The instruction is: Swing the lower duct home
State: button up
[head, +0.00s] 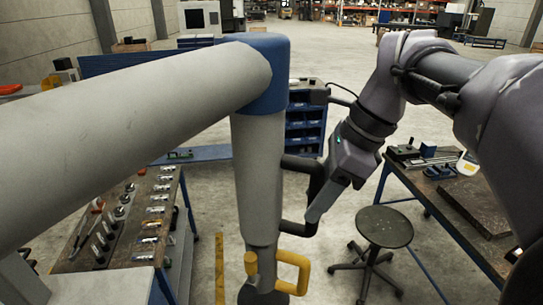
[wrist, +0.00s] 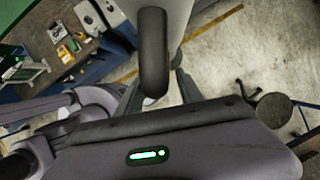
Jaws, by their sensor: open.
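The lower duct (head: 257,180) is a pale grey tube hanging nearly upright from a blue elbow (head: 265,75), which joins it to a thick upper duct (head: 130,105). A dark bar handle (head: 298,164) stands out from the right side of the lower duct. My gripper (head: 314,208) is open at this handle, to the right of the duct; its fingers overlap the handle, and I cannot tell whether they touch. In the wrist view the rounded dark handle (wrist: 153,55) shows close above my gripper's grey body, with the pale duct (wrist: 182,18) behind. A yellow handle (head: 303,270) sits at the duct's lower end.
A workbench with several small metal parts (head: 157,210) stands at left. A round stool (head: 385,226) and another bench (head: 455,205) stand at right. A blue bin rack (head: 304,125) is behind the duct.

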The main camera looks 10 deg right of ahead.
jog(key=shift+w+a+f, duration=0.1)
jog(key=shift+a+f, duration=0.15)
jog(key=shift+f, duration=0.15)
grip_shut()
dwell(1.2)
